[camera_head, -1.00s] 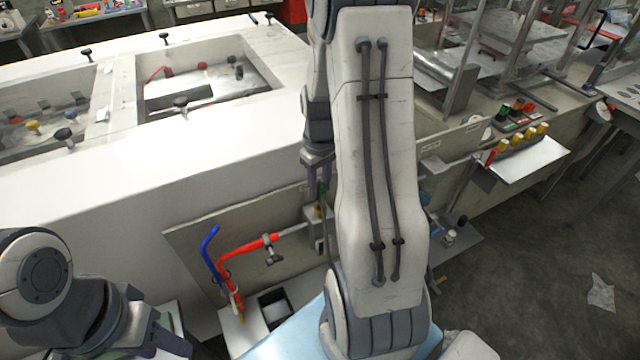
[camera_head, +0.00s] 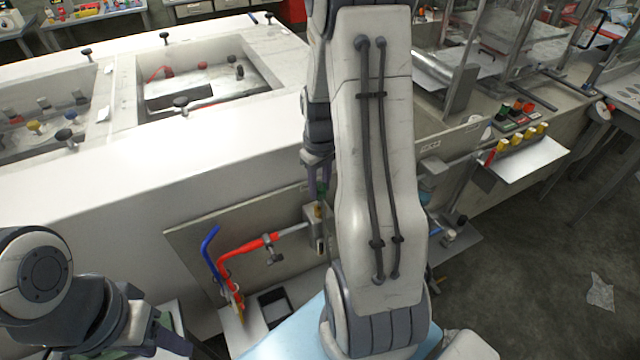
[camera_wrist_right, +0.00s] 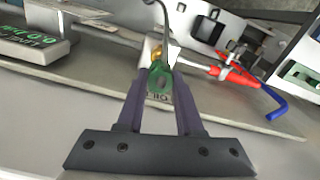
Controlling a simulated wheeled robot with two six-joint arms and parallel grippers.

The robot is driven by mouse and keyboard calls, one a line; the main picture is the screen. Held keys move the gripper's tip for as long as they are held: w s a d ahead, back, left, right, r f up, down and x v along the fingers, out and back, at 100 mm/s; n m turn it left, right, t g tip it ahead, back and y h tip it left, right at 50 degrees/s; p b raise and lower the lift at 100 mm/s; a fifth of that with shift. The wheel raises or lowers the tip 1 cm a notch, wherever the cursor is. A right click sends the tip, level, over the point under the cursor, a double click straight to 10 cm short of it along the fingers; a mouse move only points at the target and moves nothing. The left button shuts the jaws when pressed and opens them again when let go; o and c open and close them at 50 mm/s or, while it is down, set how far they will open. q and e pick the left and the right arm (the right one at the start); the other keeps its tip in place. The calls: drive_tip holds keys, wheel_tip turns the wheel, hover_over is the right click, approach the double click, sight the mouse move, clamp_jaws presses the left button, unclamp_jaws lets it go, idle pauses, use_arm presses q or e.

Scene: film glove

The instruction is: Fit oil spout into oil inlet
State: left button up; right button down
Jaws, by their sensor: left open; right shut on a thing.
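My right gripper (camera_wrist_right: 162,92) is shut on a green oil can (camera_wrist_right: 159,82), which shows dark markings between the purple fingers. A thin grey curved spout (camera_wrist_right: 165,22) rises from behind the can; its far end runs to the picture's top edge. A brass fitting (camera_wrist_right: 157,54), apparently the oil inlet, sits on a pale block just beyond the can. I cannot tell whether spout and fitting touch. In the head view my right gripper (camera_head: 318,182) hangs above the metal block (camera_head: 317,232), partly hidden by my arm. My left gripper (camera_head: 168,342) is open and empty at lower left.
The white machine top (camera_head: 120,165) lies behind.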

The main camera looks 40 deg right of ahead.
sight(320, 186)
drive_tip(key=shift+f+b, duration=1.05)
drive_tip(key=shift+f, duration=0.45)
drive_tip(key=shift+c, duration=2.4)
unclamp_jaws()
drive_tip(key=shift+r, duration=0.15)
wheel_tip(320, 186, up, 10)
drive_tip(key=shift+r+b, duration=0.15)
drive_tip(key=shift+b, duration=0.55)
